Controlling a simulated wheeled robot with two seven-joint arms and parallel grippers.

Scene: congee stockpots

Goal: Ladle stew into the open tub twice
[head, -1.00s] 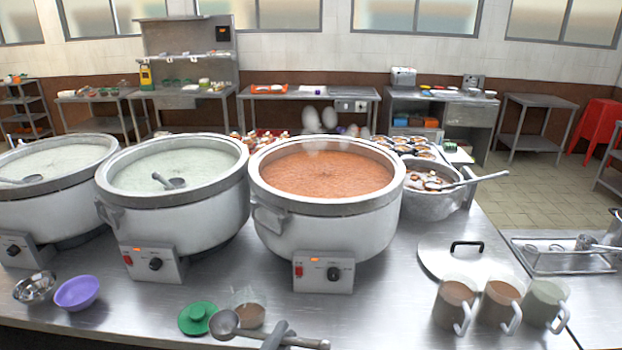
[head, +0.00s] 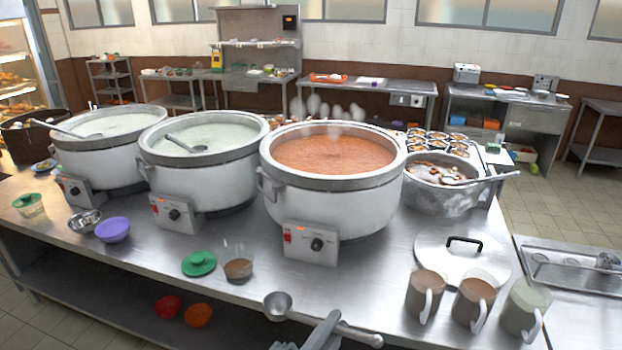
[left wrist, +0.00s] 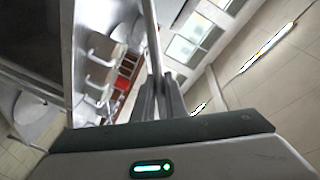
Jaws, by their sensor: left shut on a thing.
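The stockpot of orange-red stew (head: 330,195) stands on the steel counter, steaming. In front of it is a small clear open tub (head: 238,268) with some brown stew in its bottom. A green lid (head: 199,264) lies flat to its left. My left gripper (head: 322,328) is shut on the handle of a steel ladle (head: 277,304), at the counter's front edge. The ladle's bowl is right of and nearer than the tub, apart from it, and looks grey inside with no stew visible. In the left wrist view, the fingers (left wrist: 158,100) close around the thin handle. My right gripper is not in view.
Two pots of white congee (head: 205,150) stand left of the stew. A purple bowl (head: 113,230) and a steel bowl (head: 84,221) sit in front of them. A round pot lid (head: 462,262) and three filled mugs (head: 472,302) stand at right.

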